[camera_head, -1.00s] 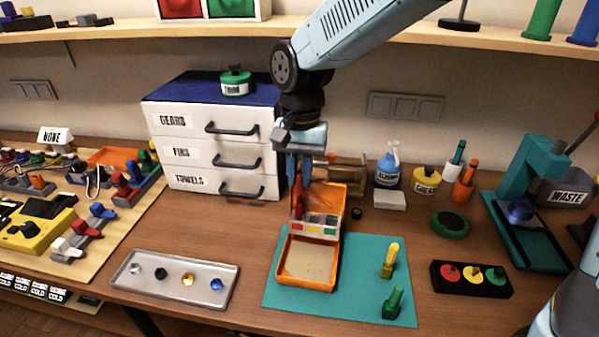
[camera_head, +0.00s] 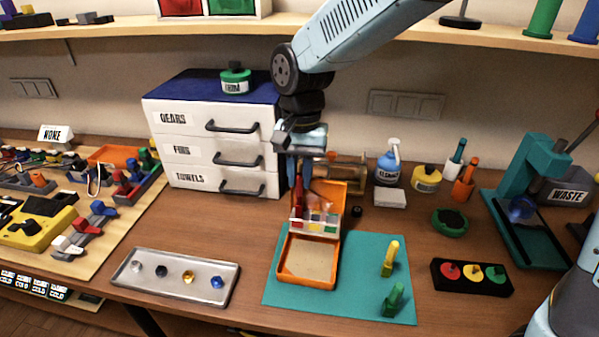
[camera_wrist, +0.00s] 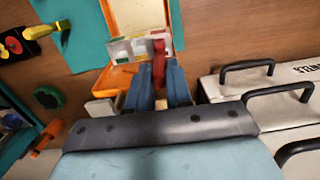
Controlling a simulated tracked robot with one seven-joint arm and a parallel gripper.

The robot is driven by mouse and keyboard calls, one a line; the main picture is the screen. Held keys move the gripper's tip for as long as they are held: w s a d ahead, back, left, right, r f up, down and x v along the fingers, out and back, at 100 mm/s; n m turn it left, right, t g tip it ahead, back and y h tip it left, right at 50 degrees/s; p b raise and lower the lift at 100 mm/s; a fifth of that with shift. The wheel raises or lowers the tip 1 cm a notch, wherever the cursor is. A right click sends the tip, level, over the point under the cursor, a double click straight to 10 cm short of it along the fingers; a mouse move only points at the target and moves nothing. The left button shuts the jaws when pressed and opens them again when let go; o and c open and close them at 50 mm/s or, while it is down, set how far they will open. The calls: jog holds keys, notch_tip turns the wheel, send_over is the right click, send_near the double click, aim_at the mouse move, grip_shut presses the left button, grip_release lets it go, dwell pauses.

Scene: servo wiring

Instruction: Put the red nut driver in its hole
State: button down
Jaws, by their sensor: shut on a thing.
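The red nut driver (camera_head: 298,195) is held upright between the blue fingers of my gripper (camera_head: 303,186). In the wrist view the red driver (camera_wrist: 159,62) shows between the two fingertips (camera_wrist: 160,72). It is over or at a pale rack (camera_head: 314,223) with red, yellow and green squares, in the open orange case (camera_head: 307,284). The driver's lower end is hard to make out, so I cannot tell whether it is in a hole. A yellow driver (camera_head: 390,257) and a green driver (camera_head: 395,299) stand on the teal mat to the right.
White drawers (camera_head: 190,155) rise to the left. A metal tray (camera_head: 205,293) lies front left, and a black block with coloured discs (camera_head: 442,283) front right. The teal mat (camera_head: 362,280) has free room.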

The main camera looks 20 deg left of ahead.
jog(key=shift+f, duration=0.55)
dwell(0.4)
jog(key=shift+c, duration=2.4)
grip_release()
jog(key=shift+w+r, duration=0.15)
jog(key=shift+r, duration=1.6)
jog(key=shift+w+r, duration=0.1)
jog(key=shift+r, duration=1.65)
